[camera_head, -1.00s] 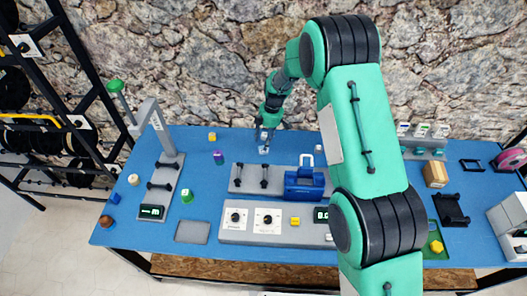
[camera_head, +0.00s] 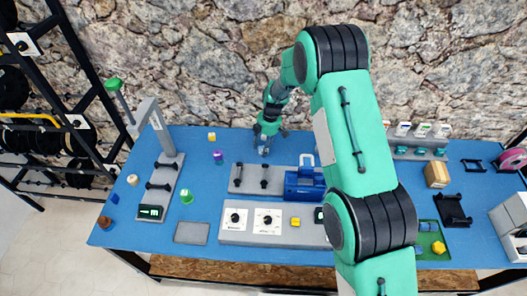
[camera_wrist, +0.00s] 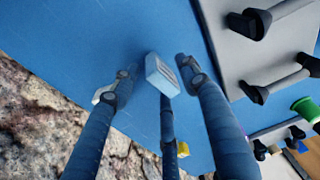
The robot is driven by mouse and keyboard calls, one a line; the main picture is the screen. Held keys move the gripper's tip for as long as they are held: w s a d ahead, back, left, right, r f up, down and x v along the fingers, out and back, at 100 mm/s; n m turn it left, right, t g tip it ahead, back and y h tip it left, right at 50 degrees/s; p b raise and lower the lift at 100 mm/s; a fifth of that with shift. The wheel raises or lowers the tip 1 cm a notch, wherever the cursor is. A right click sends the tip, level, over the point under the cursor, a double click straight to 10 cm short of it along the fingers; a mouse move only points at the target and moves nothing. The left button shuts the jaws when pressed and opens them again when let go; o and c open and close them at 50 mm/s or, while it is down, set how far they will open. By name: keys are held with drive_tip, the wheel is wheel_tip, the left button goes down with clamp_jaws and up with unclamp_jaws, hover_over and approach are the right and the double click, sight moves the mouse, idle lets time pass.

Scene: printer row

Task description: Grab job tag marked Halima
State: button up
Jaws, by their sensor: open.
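A small pale tag block (camera_wrist: 162,75) with a dark-lettered label stands on the blue table in the wrist view. Its lettering is too small and blurred to read, so I cannot tell whether it says Halima. My gripper (camera_wrist: 155,85) is open, with its fingers spread around the block and a visible gap on the left side. In the head view my gripper (camera_head: 265,137) is low at the back of the table, over the pale block (camera_head: 263,151). A second white thing (camera_wrist: 103,93) is partly hidden behind the left finger.
A grey fixture with black holders (camera_head: 258,179) and a blue device (camera_head: 304,186) stand in front of my gripper. The stone wall (camera_head: 200,80) is close behind.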

drive_tip(key=shift+c, duration=0.6)
drive_tip(key=c, duration=0.9)
drive_tip(key=shift+r+p, duration=0.85)
drive_tip(key=shift+r, duration=4.15)
